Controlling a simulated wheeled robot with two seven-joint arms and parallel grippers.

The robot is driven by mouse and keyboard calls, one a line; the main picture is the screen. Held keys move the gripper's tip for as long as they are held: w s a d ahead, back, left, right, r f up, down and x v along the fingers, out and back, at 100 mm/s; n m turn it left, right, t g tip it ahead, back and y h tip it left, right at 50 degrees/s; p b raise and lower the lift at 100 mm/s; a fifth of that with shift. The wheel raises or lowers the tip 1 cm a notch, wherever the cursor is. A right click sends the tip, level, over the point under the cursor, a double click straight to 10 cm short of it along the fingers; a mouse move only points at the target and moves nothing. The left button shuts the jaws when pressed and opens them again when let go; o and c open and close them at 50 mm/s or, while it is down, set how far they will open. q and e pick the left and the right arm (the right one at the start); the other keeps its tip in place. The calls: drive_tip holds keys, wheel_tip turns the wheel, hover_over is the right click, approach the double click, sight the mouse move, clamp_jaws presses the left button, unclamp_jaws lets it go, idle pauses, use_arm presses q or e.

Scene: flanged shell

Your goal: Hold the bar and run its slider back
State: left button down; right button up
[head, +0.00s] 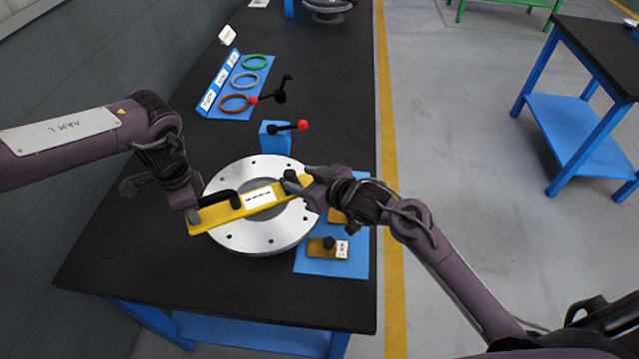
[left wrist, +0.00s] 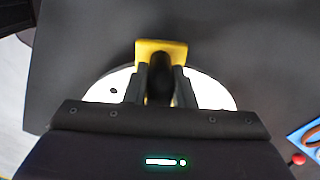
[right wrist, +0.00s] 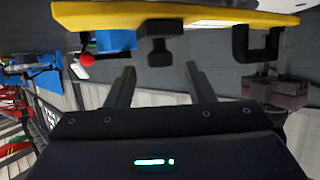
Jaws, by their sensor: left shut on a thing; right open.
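A yellow bar (head: 262,199) with a white label lies across the round metal flange (head: 262,240) in the head view. My left gripper (head: 194,214) is at the bar's left end. In the left wrist view its fingers (left wrist: 160,85) are shut on a black handle (left wrist: 161,72) of the bar (left wrist: 160,46). My right gripper (head: 300,182) is at the bar's right end. In the right wrist view its fingers (right wrist: 158,75) are open, with a black knob (right wrist: 158,32) on the bar (right wrist: 200,14) just beyond their tips. I cannot tell whether the bar touches the flange.
A blue block (head: 274,143) with a red-tipped lever stands behind the flange. A blue board (head: 222,108) with coloured rings lies further back. A blue mat (head: 345,266) with yellow blocks (head: 322,248) lies at the right. The black table's front left is clear.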

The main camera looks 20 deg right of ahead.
use_arm(q)
drive_tip(key=shift+d, duration=0.1)
use_arm(e)
drive_tip(key=v, duration=0.7)
use_arm(q)
drive_tip(key=c, duration=1.1)
unclamp_jaws()
drive_tip(key=shift+c, duration=0.2)
drive_tip(key=shift+r, duration=0.1)
